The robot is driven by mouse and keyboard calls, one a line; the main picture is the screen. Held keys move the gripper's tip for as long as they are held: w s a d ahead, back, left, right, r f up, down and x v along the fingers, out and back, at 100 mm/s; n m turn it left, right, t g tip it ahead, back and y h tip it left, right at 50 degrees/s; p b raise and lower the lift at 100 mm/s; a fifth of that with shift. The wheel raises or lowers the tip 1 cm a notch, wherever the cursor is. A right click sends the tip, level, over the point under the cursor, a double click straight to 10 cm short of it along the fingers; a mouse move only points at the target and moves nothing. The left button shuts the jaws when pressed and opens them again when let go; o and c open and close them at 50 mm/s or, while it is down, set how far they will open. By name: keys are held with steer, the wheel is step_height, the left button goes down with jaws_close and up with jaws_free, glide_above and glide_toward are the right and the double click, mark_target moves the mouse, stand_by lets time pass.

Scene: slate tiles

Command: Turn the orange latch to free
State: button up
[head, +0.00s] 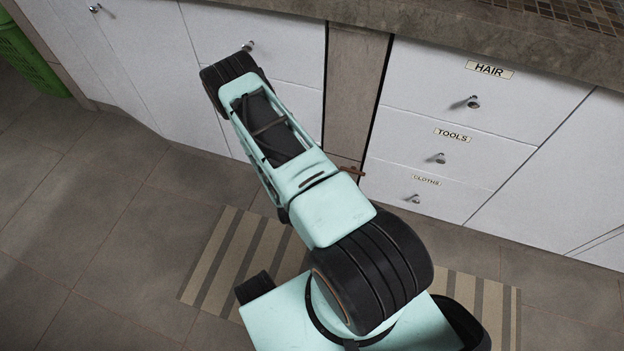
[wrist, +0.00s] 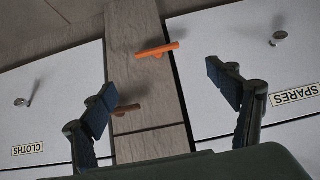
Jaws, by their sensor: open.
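The orange latch (wrist: 157,49) is a small bar with a short stub below it. In the wrist view it lies nearly crosswise on the wood panel (wrist: 150,143), tilted a little up at its right end. My gripper (wrist: 163,92) is open, one finger on each side of the panel, and empty. The latch shows above the gap between the fingertips, apart from both. A second, brown-red latch (wrist: 125,109) is close beside the left finger; whether they touch I cannot tell. It also shows in the head view (head: 352,171). My arm hides the orange latch and my gripper there.
White drawers flank the panel, with protruding knobs (wrist: 279,37) and labels; the CLOTHS drawer (head: 455,194) is low on the right in the head view. A stone counter (head: 430,45) overhangs above. A striped mat (head: 222,258) lies on the tiled floor. A green basket (head: 25,55) stands far left.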

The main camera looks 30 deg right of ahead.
steer(key=b+x, duration=0.4)
steer(key=x, duration=0.7)
steer(key=shift+s, duration=0.25)
steer(key=shift+d+f, duration=0.1)
steer(key=shift+c, duration=0.3)
steer(key=c, duration=1.1)
